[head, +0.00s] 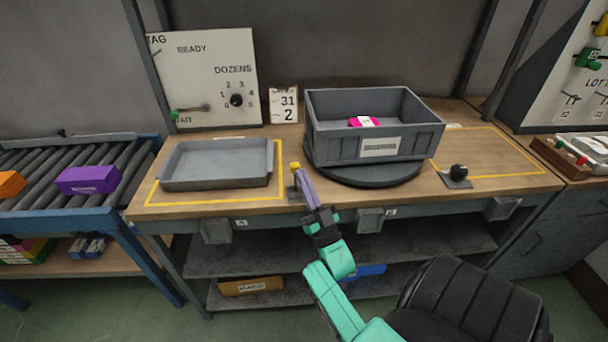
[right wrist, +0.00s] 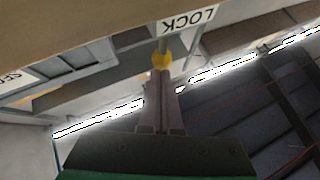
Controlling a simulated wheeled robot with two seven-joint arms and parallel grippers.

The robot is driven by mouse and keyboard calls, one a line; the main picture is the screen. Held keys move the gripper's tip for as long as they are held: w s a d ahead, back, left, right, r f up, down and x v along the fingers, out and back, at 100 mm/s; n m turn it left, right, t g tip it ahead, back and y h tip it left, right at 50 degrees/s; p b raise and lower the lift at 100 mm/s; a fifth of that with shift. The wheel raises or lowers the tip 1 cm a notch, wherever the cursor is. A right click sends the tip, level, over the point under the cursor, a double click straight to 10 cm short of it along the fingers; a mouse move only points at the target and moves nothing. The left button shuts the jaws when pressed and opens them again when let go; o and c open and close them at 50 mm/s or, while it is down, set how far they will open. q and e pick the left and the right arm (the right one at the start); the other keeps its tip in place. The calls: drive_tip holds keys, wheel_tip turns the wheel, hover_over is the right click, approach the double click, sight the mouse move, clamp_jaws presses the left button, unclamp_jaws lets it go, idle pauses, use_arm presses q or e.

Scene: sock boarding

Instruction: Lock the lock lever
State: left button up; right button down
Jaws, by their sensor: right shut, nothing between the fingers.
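The lock lever's yellow knob (head: 295,166) shows at the front edge of the bench, left of the turntable. In the right wrist view the yellow knob (right wrist: 162,58) sits on a grey stem just beyond my fingertips, below a white LOCK label (right wrist: 188,21). My right gripper (head: 300,174) is shut and empty, its fingers pointing up at the knob. In the wrist view the right gripper (right wrist: 161,74) has its tips together at the knob. I cannot tell whether they touch it. The lever's lower part is mostly hidden. My left gripper is not in view.
A grey crate (head: 350,150) with a pink item stands on the dark turntable (head: 365,180). A grey tray (head: 215,181) lies left of the lever. A black knob (head: 458,171) stands at the right. A black chair (head: 470,305) is in front of the bench.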

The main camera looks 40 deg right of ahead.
drive_tip(key=shift+w+d+r+m+g+h+p, duration=0.1)
drive_tip(key=shift+w+d+r+m+g+p, duration=0.35)
drive_tip(key=shift+p, duration=1.15)
drive_tip(key=shift+w+r+m+g+h+p, duration=0.15)
drive_tip(key=shift+m+g+p, duration=0.25)
drive_tip(key=shift+g+p, duration=0.85)
drive_tip(key=shift+w+d+r+m+g+h+p, duration=0.1)
drive_tip(key=shift+w+d+r+m+g+p, duration=0.3)
drive_tip(key=shift+p, duration=1.55)
drive_tip(key=shift+f+p, duration=0.25)
drive_tip(key=shift+p, duration=0.05)
drive_tip(key=shift+w+d+f+g, duration=0.25)
drive_tip(key=shift+w+f+g, duration=0.05)
drive_tip(key=shift+w, duration=0.15)
drive_tip(key=shift+r+p, duration=0.1)
drive_tip(key=shift+p, duration=0.2)
